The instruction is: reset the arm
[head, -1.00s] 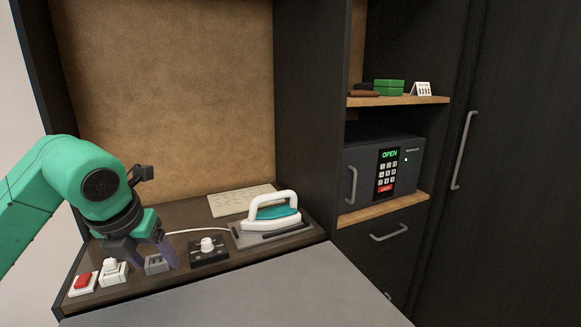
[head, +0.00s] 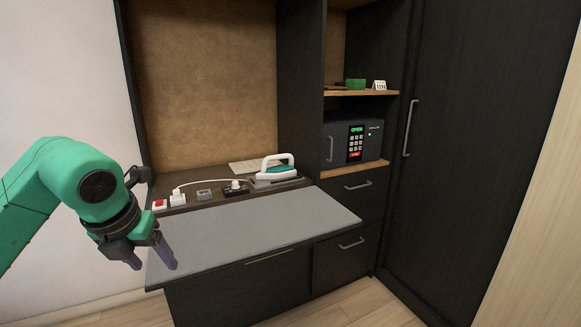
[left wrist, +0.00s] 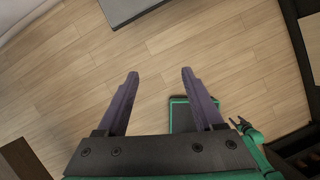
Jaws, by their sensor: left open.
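My left gripper (head: 152,262) hangs at the left in the head view, in front of the left end of the grey counter, with its fingers pointing down. In the left wrist view its two purple-grey fingers (left wrist: 160,85) are spread apart with nothing between them, above the wooden floor. The left arm is green and bent at the elbow. My right gripper does not show in the head view. A small green arm with a dark gripper (left wrist: 238,122) shows at the right in the left wrist view; its jaws are too small to read.
The grey counter (head: 250,226) is bare. Behind it are a red button (head: 159,204), a white switch (head: 178,200), a grey block (head: 204,195), a black socket box (head: 236,189) and an iron (head: 276,170). A safe (head: 345,143) reading OPEN and a tall wardrobe stand right. Floor is clear.

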